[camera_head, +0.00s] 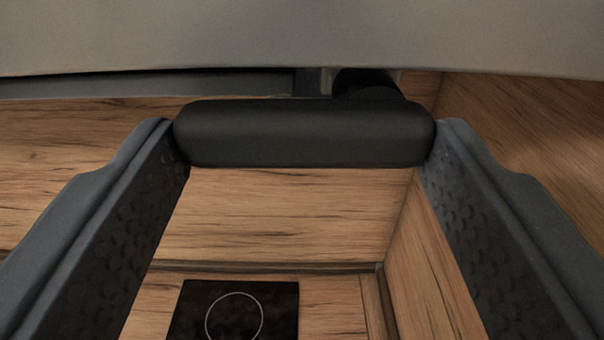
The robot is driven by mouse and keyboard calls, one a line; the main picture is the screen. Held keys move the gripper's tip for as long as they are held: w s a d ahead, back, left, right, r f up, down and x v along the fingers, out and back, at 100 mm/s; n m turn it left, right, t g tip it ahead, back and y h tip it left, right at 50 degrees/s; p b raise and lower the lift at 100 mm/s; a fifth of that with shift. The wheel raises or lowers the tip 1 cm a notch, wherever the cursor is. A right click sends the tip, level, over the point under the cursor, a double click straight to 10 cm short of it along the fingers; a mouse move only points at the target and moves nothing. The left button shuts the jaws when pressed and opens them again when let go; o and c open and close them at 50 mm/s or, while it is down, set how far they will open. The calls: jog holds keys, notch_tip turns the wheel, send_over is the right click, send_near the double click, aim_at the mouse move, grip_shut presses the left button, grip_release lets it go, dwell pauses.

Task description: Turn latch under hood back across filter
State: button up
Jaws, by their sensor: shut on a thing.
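The latch (300,133) is a black rounded bar under the grey hood (300,35), lying crosswise in the picture. A dark round pivot (368,86) shows behind its right half. My gripper (304,140) is shut on the latch, with one fingertip at its left end and the other at its right end. The filter cannot be made out clearly; a dark grey strip (150,84) runs under the hood edge to the left of the pivot.
The oak laminate splashback (290,215) stands behind, meeting an oak side wall (530,120) at a corner on the right. A black hob (234,310) with a ring mark lies below. The space between my fingers below the latch is clear.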

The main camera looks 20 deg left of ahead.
dwell(0.4)
jog(key=o, duration=1)
jog(key=shift+s, duration=0.2)
jog(key=shift+s+d+f+b, duration=0.1)
jog(key=shift+s+b, duration=0.15)
jog(key=shift+b, duration=0.2)
jog(key=b+v, duration=0.4)
jog(key=v, duration=0.9)
jog(key=shift+w+d, duration=0.1)
jog(key=shift+d, duration=0.05)
